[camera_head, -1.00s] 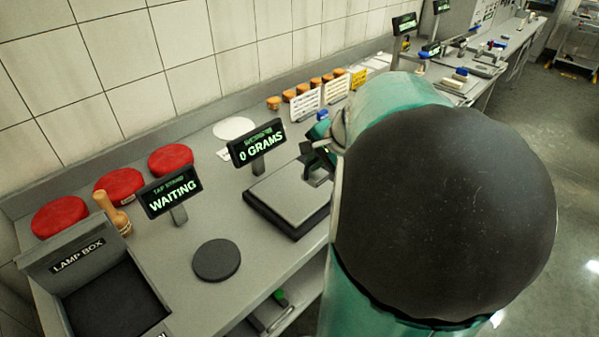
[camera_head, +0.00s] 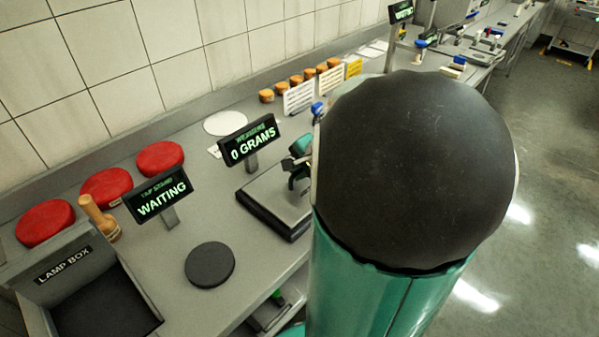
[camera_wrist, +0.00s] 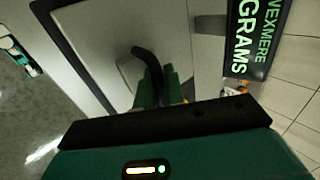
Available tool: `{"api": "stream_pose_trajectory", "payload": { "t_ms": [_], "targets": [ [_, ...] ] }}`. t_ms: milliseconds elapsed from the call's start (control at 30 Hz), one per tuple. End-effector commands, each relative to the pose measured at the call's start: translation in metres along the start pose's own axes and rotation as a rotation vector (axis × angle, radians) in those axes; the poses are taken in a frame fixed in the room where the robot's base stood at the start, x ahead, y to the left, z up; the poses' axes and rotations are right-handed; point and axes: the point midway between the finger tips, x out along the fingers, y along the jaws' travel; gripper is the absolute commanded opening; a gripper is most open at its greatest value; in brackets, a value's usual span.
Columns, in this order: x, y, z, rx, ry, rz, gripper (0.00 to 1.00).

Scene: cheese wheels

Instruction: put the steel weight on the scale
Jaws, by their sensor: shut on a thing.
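The scale (camera_head: 268,207) is a flat grey plate on a dark base on the bench, and its display (camera_head: 248,141) reads 0 GRAMS. My gripper (camera_head: 299,168) is over the back right part of the plate, partly hidden by my arm. The gap above the plate is hard to judge.
A display reading WAITING (camera_head: 160,196) stands by a dark round pad (camera_head: 210,265). The lamp box (camera_head: 65,265), a wooden-handled tool (camera_head: 98,218) and red wheels (camera_head: 107,188) are at left. Small orange wheels and sign cards (camera_head: 299,97) stand behind the scale.

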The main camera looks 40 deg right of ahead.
Motion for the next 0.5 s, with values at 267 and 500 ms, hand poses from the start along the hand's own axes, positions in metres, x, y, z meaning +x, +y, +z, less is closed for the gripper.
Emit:
{"api": "stream_pose_trajectory", "payload": {
  "t_ms": [267, 500],
  "targets": [
    [0.0113, 0.0056, 0.0055, 0.000, 0.001, 0.001, 0.00],
    [0.0128, 0.0051, 0.0066, 0.000, 0.001, 0.001, 0.00]
  ]
}}
